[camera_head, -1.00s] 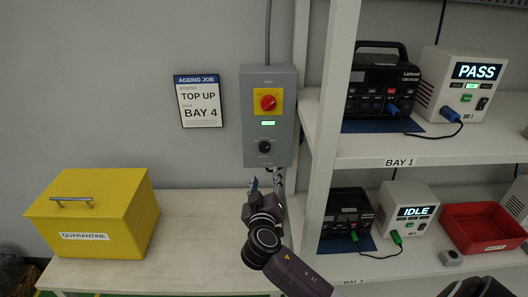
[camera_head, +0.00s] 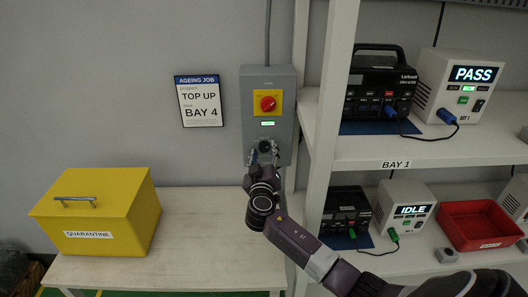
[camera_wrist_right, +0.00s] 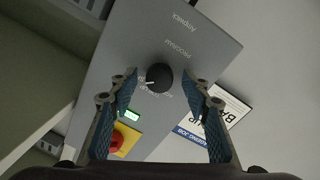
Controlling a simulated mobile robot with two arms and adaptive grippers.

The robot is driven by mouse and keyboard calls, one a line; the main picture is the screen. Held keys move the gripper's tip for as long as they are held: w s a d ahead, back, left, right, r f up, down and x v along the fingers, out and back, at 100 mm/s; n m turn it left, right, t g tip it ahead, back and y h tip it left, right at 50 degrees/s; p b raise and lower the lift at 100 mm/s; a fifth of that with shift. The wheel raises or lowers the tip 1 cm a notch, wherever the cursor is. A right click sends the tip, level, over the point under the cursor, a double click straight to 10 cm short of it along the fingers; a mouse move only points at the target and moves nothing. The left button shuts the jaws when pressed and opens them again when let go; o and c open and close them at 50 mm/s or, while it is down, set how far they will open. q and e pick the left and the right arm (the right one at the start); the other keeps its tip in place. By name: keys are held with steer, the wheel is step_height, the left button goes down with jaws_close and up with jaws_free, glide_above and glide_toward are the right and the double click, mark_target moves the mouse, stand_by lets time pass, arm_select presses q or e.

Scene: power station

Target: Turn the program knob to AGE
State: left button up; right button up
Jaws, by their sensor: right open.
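The program knob (camera_head: 265,146) is a round black dial low on the grey wall control box (camera_head: 284,87). In the right wrist view the knob (camera_wrist_right: 159,77) sits under the word PROGRAM, which appears upside down, and its white pointer mark is toward the picture's lower left. The small position labels are partly unreadable. My right gripper (camera_head: 263,156) is open, just in front of the knob. In the wrist view its fingertips (camera_wrist_right: 162,84) stand either side of the knob with gaps visible; contact is not seen. My left gripper is out of view.
Above the knob are a small green display (camera_head: 267,124) and a red switch (camera_head: 267,103) on yellow. A job card (camera_head: 199,101) reads TOP UP, BAY 4. A shelf post (camera_head: 325,120) stands close right of the box. A yellow quarantine box (camera_head: 97,214) is on the bench.

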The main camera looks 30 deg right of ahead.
steer(key=shift+c, duration=0.3)
steer(key=c, duration=1.1)
